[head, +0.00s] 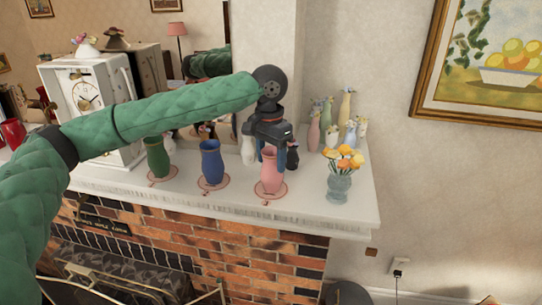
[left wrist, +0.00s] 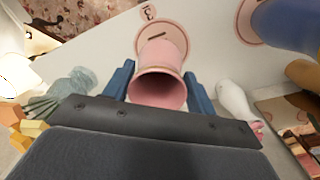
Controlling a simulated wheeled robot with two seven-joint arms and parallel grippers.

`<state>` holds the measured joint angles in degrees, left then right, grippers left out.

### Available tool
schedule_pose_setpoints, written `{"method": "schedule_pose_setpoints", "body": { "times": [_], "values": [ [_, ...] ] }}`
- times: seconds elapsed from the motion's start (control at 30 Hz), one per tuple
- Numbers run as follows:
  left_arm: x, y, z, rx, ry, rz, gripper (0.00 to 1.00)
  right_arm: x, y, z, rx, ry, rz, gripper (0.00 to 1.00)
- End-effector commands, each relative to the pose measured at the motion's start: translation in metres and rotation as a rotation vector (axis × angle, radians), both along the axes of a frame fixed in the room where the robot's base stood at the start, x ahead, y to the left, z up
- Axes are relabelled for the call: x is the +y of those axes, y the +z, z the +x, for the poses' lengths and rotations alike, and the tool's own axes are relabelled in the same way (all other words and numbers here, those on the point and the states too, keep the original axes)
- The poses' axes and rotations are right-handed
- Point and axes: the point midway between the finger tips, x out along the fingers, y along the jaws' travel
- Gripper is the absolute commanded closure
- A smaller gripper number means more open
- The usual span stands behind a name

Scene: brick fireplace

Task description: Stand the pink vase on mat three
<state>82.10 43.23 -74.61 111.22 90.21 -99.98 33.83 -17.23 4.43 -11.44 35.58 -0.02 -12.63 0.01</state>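The pink vase (head: 269,172) stands upright on a round pinkish mat (head: 283,189) at the front of the white mantel. My left gripper (head: 272,150) reaches down over the vase from behind and above. In the left wrist view its blue fingers (left wrist: 159,78) are open, one on each side of the vase, with narrow gaps at the rim. My right gripper is not in view.
A blue vase (head: 211,165) and a green vase (head: 157,159) stand on mats to the left. A glass vase of orange flowers (head: 339,188) stands close on the right. A white vase (head: 248,150) and several slim vases (head: 330,125) stand behind. The mantel's front edge (head: 230,210) is near.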

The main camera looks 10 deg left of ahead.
Motion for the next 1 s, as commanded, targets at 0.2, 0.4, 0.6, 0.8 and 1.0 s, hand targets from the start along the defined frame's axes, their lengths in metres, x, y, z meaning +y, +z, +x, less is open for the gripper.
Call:
{"method": "schedule_pose_setpoints", "body": {
  "times": [0.2,0.4,0.6,0.8,1.0],
  "values": [
    [0.0,0.001,0.0,0.0,0.0,0.0,0.23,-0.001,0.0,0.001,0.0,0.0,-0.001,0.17],
    [0.0,0.002,0.0,0.0,0.0,0.0,0.23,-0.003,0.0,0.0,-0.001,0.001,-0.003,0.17],
    [0.0,0.016,0.001,-0.003,0.0,-0.001,0.23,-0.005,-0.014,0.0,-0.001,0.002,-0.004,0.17],
    [0.001,0.052,0.002,-0.002,0.0,-0.002,0.23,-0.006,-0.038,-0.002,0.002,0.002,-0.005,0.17],
    [0.002,0.087,0.003,-0.002,0.0,0.0,0.23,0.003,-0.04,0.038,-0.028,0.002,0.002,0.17]
  ]
}}
